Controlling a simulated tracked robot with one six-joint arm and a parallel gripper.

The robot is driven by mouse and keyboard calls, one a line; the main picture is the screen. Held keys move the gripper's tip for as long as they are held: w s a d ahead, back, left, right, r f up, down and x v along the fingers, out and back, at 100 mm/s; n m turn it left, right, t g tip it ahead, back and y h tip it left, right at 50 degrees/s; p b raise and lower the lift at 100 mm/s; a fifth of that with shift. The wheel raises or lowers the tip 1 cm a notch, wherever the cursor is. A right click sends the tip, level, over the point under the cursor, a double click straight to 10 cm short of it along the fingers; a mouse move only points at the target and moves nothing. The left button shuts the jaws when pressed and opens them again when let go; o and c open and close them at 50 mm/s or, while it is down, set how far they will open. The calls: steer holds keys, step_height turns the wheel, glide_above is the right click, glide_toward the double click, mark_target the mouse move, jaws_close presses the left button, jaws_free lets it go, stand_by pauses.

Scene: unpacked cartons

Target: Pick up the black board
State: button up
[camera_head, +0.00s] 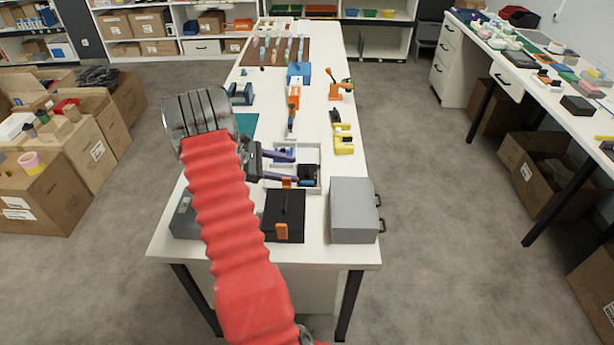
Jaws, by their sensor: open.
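My gripper (295,169) reaches from the left over the long white table, its two purple fingers apart and empty. A small black, flat-looking piece (309,171) lies in the right part of a shallow white tray (319,155), just right of the fingertips. It may be the black board, but it is too small to tell for sure. The fingers cover part of the tray, and I cannot tell their height above it. A blue item (285,151) also shows in the tray, near the upper finger.
In front of the tray stand a black box (285,207) with an orange latch and a grey box (352,210) with dark handles. Orange and blue tools stand behind. Open cartons (75,145) fill the left floor; another table is at right.

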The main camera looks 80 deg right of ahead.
mark_target(306, 171)
steer(key=x, duration=0.4)
steer(key=shift+s+a+r, duration=0.15)
steer(key=shift+s+r, duration=0.1)
steer(key=shift+r, duration=0.05)
steer(key=shift+s+d+f, duration=0.25)
steer(key=shift+s+d, duration=0.05)
steer(key=shift+s, duration=0.1)
steer(key=shift+c, duration=0.5)
steer(key=c, duration=1.2)
steer(key=shift+o, duration=0.2)
step_height(306, 171, up, 10)
jaws_close()
